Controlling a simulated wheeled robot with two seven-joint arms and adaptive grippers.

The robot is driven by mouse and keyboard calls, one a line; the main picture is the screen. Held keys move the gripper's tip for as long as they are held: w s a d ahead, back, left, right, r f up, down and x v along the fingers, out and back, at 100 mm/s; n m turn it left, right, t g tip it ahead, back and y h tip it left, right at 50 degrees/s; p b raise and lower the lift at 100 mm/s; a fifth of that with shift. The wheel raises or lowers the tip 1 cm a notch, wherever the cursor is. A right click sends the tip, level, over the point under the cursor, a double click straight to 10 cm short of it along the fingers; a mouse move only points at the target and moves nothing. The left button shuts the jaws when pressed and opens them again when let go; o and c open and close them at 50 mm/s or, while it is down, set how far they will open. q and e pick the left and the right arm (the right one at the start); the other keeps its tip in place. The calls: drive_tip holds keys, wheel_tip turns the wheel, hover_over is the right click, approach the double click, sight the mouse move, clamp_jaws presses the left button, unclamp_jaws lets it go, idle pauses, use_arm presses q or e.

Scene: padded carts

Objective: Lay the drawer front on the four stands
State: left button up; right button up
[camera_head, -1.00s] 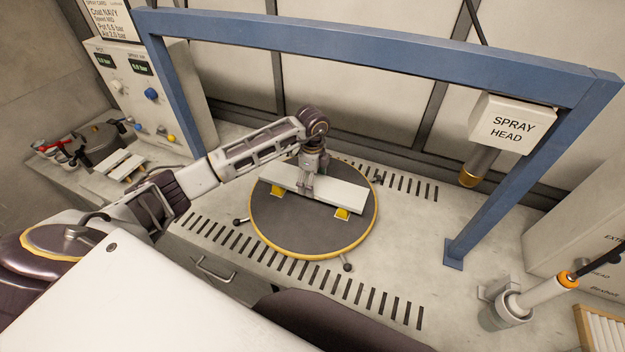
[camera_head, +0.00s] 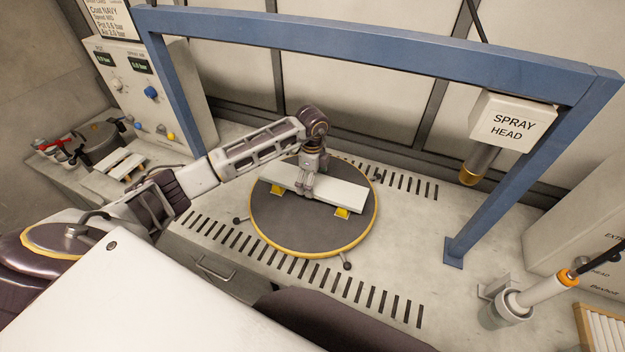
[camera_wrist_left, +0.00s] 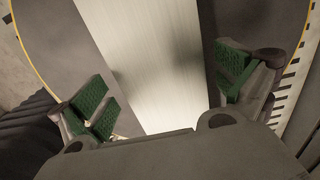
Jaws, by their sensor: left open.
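The drawer front (camera_head: 340,191) is a long pale panel. It lies on yellow stands on the dark round turntable (camera_head: 290,222) with a yellow rim. Two stands show at its near edge, one at the left (camera_head: 277,190) and one at the right (camera_head: 342,212); any others are hidden beneath or behind it. My left gripper (camera_head: 307,194) is over the panel's middle. In the left wrist view the panel (camera_wrist_left: 150,60) runs between the green-padded fingers, which are spread open with a gap on each side. My right gripper is not in view.
A blue frame (camera_head: 370,45) arches over the turntable. The spray head (camera_head: 510,122) hangs at its right side. A control box (camera_head: 150,95) stands at the left. The slotted bench (camera_head: 400,235) is clear right of the turntable.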

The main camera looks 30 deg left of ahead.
use_arm(q)
drive_tip(key=shift+r, duration=0.1)
drive_tip(key=shift+r, duration=0.15)
wheel_tip(320, 180, up, 12)
drive_tip(key=b, duration=0.1)
drive_tip(key=shift+b, duration=0.4)
idle(1.0)
